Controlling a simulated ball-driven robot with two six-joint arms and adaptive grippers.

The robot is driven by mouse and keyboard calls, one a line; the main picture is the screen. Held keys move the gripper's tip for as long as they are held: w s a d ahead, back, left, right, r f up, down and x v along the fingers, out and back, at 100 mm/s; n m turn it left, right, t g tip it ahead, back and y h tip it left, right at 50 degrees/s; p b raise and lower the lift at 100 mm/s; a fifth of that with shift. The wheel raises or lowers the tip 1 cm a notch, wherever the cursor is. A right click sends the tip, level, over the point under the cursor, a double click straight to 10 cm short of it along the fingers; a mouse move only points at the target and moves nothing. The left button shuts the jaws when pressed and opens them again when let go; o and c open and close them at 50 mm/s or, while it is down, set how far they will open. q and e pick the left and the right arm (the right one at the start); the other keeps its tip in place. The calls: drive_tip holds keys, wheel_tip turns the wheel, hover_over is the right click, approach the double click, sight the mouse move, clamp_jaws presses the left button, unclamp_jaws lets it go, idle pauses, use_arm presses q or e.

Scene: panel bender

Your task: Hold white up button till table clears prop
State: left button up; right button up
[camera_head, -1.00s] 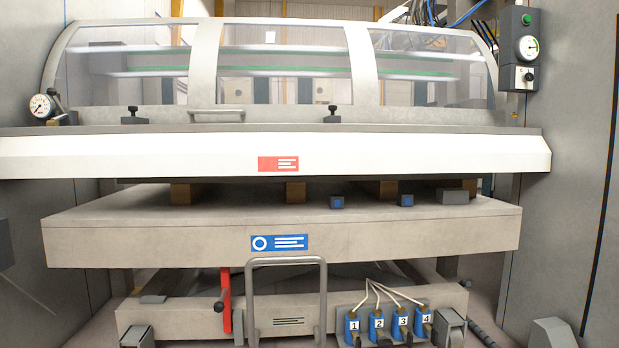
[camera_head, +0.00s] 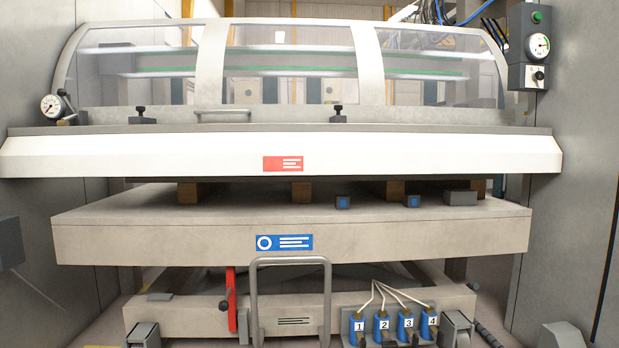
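The table (camera_head: 150,243) is a wide grey slab with a blue label, below the white beam (camera_head: 200,157). A red upright bar (camera_head: 231,290), perhaps the prop, stands below the table with a dark knob at its side. Its top is close to the table's underside; I cannot tell if they touch. I cannot make out a white up button. A control box (camera_head: 528,45) at the upper right has a green button, a gauge and a small switch. Neither of my grippers is in view.
Wooden blocks (camera_head: 302,192) stand between table and beam. A metal hoop handle (camera_head: 327,295) rises in front of the lower frame. Blue numbered connectors (camera_head: 405,325) with cables sit at the lower right. Grey walls (camera_head: 575,150) flank the machine.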

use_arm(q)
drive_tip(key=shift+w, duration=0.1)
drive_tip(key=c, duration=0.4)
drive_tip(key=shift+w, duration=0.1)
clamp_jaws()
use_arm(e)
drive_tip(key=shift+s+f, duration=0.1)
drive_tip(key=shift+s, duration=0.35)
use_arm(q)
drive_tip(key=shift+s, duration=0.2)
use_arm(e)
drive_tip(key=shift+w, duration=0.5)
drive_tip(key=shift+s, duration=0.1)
